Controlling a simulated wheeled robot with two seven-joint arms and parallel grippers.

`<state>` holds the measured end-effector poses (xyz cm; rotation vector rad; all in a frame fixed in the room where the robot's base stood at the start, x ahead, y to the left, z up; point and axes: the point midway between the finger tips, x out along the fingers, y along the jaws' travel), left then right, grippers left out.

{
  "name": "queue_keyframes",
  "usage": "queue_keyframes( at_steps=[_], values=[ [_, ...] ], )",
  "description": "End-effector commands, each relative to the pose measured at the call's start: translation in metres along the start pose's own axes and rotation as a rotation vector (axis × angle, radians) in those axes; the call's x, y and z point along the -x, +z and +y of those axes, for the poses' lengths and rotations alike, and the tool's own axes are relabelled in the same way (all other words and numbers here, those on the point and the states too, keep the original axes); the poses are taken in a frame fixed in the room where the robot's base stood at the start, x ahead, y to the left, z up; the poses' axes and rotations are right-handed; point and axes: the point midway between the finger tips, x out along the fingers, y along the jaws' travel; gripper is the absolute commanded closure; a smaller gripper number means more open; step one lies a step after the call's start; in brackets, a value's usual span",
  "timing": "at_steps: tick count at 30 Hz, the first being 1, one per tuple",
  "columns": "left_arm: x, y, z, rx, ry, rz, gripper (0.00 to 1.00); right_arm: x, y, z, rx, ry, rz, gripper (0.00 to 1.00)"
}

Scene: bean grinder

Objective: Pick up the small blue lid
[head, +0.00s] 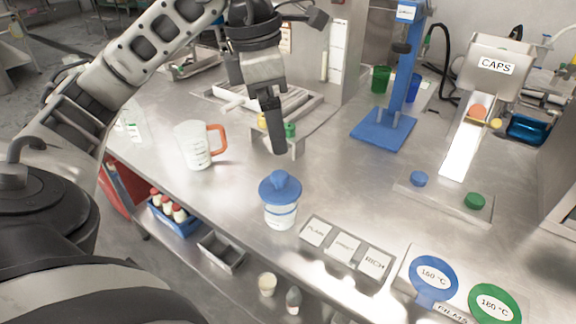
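A small round blue cap (418,178) lies on a low metal plate (440,197) in front of the CAPS dispenser, beside a green cap (474,201). A larger blue lid (280,187) with a raised knob sits on a white jar (281,214) near the table's middle. My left gripper (279,150) points down above the table, behind and above the jar, apart from both blue pieces. Its fingers appear edge-on as one dark shape, so I cannot tell whether they are open. I see nothing held in it. My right gripper is out of view.
A measuring jug (194,145) with an orange handle stands at left. A small metal holder (288,146) with yellow and green pieces is behind my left gripper. A blue stand (384,129) and CAPS dispenser (492,68) rise at back right. Labelled tiles (345,248) line the front edge.

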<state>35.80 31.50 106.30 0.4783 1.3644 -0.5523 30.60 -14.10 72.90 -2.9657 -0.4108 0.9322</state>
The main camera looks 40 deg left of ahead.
Motion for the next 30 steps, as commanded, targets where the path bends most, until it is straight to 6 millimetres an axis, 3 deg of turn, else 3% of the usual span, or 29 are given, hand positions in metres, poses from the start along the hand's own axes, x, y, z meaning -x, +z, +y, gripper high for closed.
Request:
queue_keyframes(
  at_steps=[1,2,9,17,24,30],
  values=[
    [-0.02,-0.001,-0.001,-0.002,-0.006,0.003,0.05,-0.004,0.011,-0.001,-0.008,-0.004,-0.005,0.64],
    [-0.027,-0.001,-0.001,-0.002,-0.007,0.003,0.05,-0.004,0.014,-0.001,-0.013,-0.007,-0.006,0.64],
    [-0.065,-0.001,-0.001,-0.001,-0.004,0.003,0.05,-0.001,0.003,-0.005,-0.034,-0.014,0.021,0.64],
    [-0.083,-0.003,0.0,0.0,-0.004,0.002,0.05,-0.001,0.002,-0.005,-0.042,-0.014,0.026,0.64],
    [-0.118,-0.009,0.001,-0.002,-0.005,0.002,0.05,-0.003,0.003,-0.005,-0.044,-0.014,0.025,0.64],
    [-0.127,-0.008,0.001,-0.003,-0.003,-0.001,0.05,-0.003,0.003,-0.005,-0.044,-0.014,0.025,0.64]
  ],
)
